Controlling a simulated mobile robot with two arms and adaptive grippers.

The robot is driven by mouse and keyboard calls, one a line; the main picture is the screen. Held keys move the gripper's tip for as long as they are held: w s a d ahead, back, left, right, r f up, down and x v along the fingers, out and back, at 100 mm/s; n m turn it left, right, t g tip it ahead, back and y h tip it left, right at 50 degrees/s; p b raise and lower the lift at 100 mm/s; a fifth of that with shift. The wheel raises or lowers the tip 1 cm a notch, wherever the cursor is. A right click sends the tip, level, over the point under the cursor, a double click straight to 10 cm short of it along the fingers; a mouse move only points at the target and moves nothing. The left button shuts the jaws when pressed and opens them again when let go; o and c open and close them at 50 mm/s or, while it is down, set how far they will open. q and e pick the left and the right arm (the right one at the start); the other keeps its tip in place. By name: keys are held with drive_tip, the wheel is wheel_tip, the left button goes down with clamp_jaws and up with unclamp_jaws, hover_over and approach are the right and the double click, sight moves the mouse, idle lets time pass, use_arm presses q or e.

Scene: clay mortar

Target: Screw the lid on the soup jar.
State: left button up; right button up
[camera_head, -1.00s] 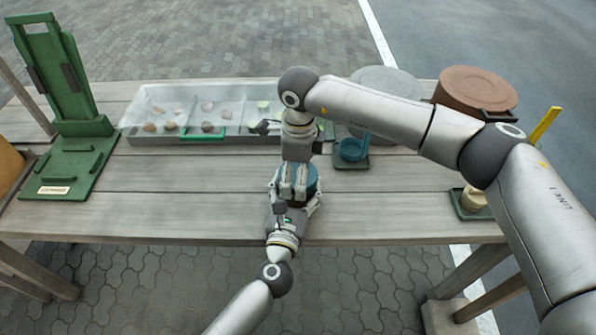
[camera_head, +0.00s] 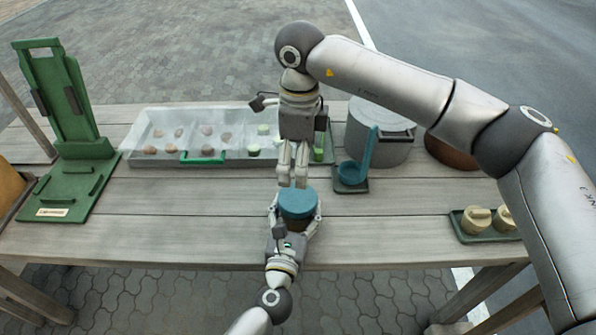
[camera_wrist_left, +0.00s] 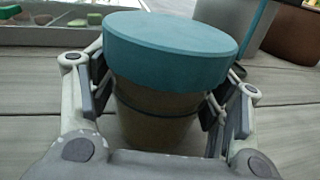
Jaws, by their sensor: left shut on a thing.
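The soup jar (camera_wrist_left: 155,115) is a brown jar with a dark band, upright at the table's front edge. My left gripper (camera_head: 296,222) is shut around the jar's body below the lid, a finger on each side. My right gripper (camera_head: 292,183) points down just above or behind the lid. Its fingers do not show in the left wrist view, and their opening is unclear.
A clear-lidded tray of food pieces (camera_head: 225,160) lies behind. A blue ladle on a rest (camera_head: 352,180), a grey pot (camera_head: 378,135) and a brown pot (camera_head: 450,152) stand to the right. Beige weights (camera_head: 476,220) sit far right, a green stand (camera_head: 72,140) left.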

use_arm(q)
drive_tip(key=o, duration=2)
drive_tip(key=shift+o, duration=0.2)
drive_tip(key=s+a, duration=0.2)
drive_tip(key=s, duration=0.9)
drive_tip(key=shift+s+a, duration=0.2)
drive_tip(key=shift+s, duration=0.2)
